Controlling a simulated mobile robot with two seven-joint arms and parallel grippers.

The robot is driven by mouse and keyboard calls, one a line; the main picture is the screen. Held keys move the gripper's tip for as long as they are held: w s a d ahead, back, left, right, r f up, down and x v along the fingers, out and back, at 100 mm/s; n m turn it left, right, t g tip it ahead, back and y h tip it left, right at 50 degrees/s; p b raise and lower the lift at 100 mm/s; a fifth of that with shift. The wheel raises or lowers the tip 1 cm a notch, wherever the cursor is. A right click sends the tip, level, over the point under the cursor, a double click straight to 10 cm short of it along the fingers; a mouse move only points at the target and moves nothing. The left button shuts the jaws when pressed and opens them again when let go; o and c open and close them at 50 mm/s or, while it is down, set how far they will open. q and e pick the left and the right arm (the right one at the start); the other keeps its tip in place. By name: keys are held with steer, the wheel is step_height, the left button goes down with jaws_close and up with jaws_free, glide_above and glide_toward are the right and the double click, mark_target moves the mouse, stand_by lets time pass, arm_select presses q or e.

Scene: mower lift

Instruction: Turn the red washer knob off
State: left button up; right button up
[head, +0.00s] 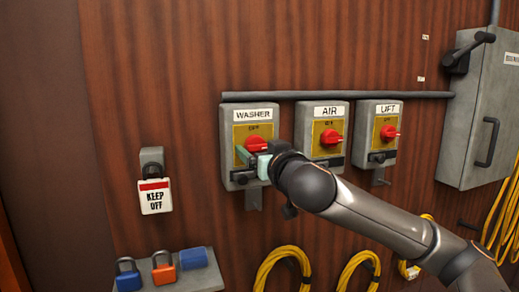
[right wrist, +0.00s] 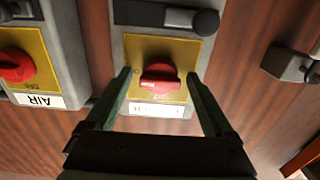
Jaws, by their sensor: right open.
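The red washer knob (head: 257,144) sits on a yellow plate of the grey box labelled WASHER (head: 253,114), the leftmost of three boxes on the wall. My right gripper (head: 248,157) is in front of the lower part of this box and hides some of it. In the right wrist view, which is upside down, the red knob (right wrist: 159,77) lies between the fingertips of my open right gripper (right wrist: 158,75), with a gap on each side. Its grip bar looks roughly horizontal there. I cannot tell whether the fingers reach its depth. My left gripper is not in view.
The AIR knob (head: 331,137) and LIFT knob (head: 389,132) are to the right. A padlock with a KEEP OFF tag (head: 155,197) hangs at left. Padlocks rest on a shelf (head: 180,279) below. Yellow hoses (head: 283,262) hang beneath the boxes.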

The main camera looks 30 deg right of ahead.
steer(key=shift+c, duration=0.4)
steer(key=c, duration=1.2)
steer(key=shift+n, duration=0.5)
steer(key=n+p, duration=0.1)
steer(key=n, duration=0.2)
steer(key=shift+p, duration=0.3)
steer(key=n, duration=0.2)
steer(key=shift+n, duration=0.4)
steer(key=n, duration=0.5)
steer(key=shift+d+p, duration=0.1)
steer(key=shift+p, duration=0.2)
steer(key=n, duration=0.6)
steer(key=shift+r, duration=0.1)
steer(key=shift+n, duration=0.3)
